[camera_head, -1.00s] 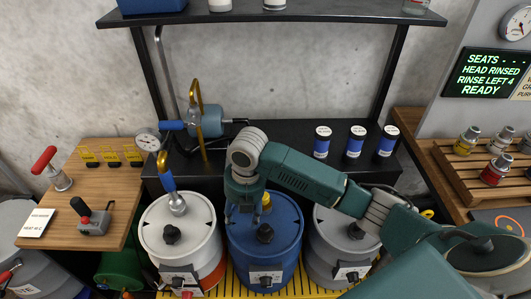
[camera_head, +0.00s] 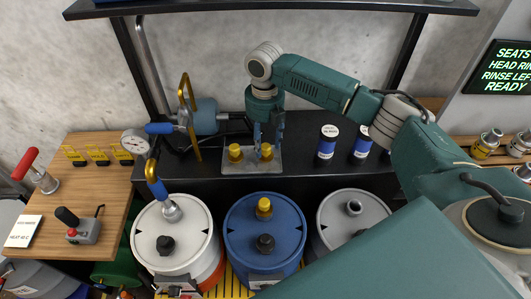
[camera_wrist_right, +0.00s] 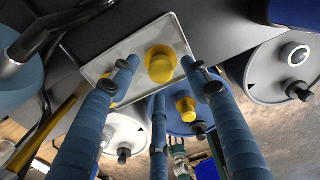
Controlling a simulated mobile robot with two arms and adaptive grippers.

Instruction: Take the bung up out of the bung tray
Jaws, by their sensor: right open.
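The bung tray (camera_head: 228,170) is a light metal plate on the dark bench behind the drums. Two yellow bungs stand on it, a left bung (camera_head: 235,153) and a right bung (camera_head: 266,153). My right gripper (camera_head: 268,138) points down over the right bung, its blue fingers open at either side of it. In the right wrist view, a yellow bung (camera_wrist_right: 161,64) shows between the spread fingers, and the other bung (camera_wrist_right: 107,84) is partly hidden behind the left finger. Whether any finger touches the bung I cannot tell. My left gripper is out of view.
In front stand a white drum (camera_head: 185,235), a blue drum (camera_head: 280,225) with a yellow bung (camera_head: 264,206) on its lid, and a grey drum (camera_head: 335,207) with a metal-ringed opening. Dark canisters (camera_head: 326,147) stand right of the tray; a gold-handled pump (camera_head: 205,118) stands left.

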